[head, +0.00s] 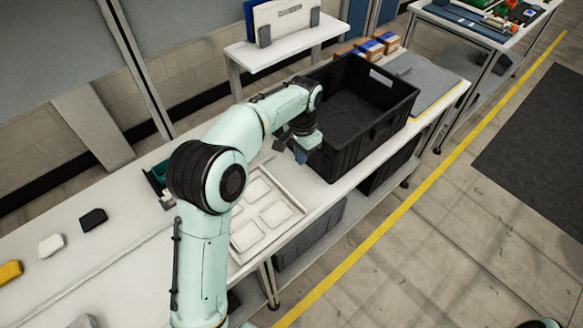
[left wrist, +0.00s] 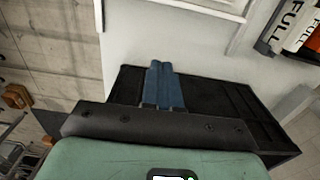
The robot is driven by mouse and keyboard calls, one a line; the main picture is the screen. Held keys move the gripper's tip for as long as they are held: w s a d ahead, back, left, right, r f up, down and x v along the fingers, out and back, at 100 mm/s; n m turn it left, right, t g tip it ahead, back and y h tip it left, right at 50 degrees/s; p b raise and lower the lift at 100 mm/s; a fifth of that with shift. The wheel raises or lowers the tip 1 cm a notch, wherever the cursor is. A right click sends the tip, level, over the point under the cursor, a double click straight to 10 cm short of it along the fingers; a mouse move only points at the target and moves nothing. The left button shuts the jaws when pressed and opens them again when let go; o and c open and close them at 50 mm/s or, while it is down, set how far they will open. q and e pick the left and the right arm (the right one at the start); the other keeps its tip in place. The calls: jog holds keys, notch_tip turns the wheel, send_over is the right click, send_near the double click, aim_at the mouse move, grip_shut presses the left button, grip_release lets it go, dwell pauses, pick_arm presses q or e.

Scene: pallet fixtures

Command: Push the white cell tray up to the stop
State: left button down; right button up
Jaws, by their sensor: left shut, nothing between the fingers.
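The white cell tray (head: 298,208) lies flat on the white bench, with several shallow square cells. Part of it is hidden behind my left arm. A pale raised edge that looks like the tray's rim (left wrist: 205,9) shows at the top of the left wrist view. My left gripper (head: 301,156) is shut and empty, beside the near left corner of the black crate and apart from the tray. Its blue fingers (left wrist: 160,66) are together in the left wrist view. I cannot pick out the stop. My right gripper is not in view.
The black crate (head: 339,158) stands open on the bench, right of the tray. A raised shelf (head: 287,47) with a blue and white folder is behind. Small white, black and yellow pieces lie on the left bench. Orange-blue boxes (head: 370,47) sit behind the crate.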

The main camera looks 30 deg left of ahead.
aim_at(300, 185)
pick_arm(q)
jog(key=f, duration=0.7)
jog(key=f+b, duration=0.1)
jog(key=f, duration=0.2)
jog(key=shift+s+d+f, duration=0.1)
jog(key=shift+s+f, duration=0.15)
jog(key=s, duration=0.2)
jog(key=s+a, duration=0.1)
jog(key=shift+s+r, duration=0.1)
jog(key=shift+r, duration=0.25)
jog(key=shift+s, duration=0.25)
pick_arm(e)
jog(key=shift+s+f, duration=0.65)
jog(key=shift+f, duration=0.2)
